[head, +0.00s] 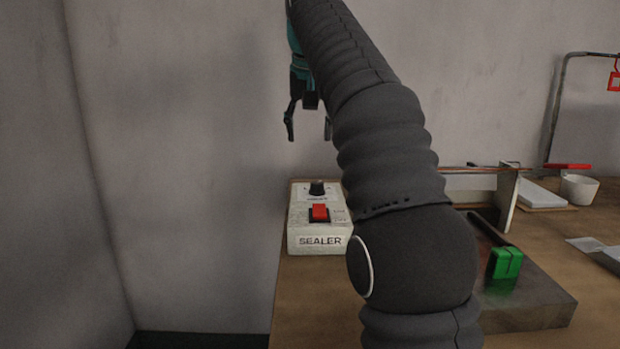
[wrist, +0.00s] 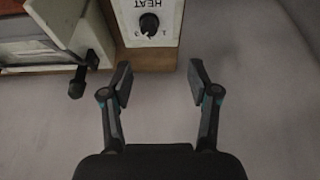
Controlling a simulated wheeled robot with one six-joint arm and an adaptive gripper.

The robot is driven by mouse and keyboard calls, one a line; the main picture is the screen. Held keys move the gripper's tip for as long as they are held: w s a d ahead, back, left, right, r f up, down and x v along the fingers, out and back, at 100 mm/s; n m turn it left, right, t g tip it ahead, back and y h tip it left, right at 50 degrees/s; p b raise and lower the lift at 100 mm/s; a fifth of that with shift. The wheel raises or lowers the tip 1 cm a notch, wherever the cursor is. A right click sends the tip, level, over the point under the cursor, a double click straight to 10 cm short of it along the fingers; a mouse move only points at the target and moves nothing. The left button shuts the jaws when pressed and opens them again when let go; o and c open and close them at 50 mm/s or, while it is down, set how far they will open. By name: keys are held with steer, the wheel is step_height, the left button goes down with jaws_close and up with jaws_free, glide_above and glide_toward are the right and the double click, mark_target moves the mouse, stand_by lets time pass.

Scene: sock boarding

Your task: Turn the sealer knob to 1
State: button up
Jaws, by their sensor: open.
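The sealer box (head: 318,241) is a white unit at the left end of the bench, with a SEALER label on its front. Its black knob (head: 317,187) sits on top, behind a red rocker switch (head: 319,212). In the wrist view the knob (wrist: 149,24) shows beside the word HEAT, with a 1 on one side and a partly hidden or blurred mark on the other. I cannot tell the knob's exact setting. My gripper (wrist: 159,82) is open and empty, apart from the knob. In the head view my gripper (head: 308,130) hangs above and behind the box.
My arm crosses the head view and hides part of the bench. A green-headed tool (head: 505,262) lies on a grey slab (head: 530,300). A white cup (head: 579,188) stands farther right. A black-handled lever (wrist: 78,85) sticks out near the box in the wrist view.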

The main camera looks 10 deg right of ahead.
mark_target(317, 182)
steer(key=x, duration=0.4)
steer(key=d+x, duration=0.1)
steer(key=x, duration=0.8)
steer(key=shift+d+f, duration=0.15)
steer(key=shift+d, duration=0.25)
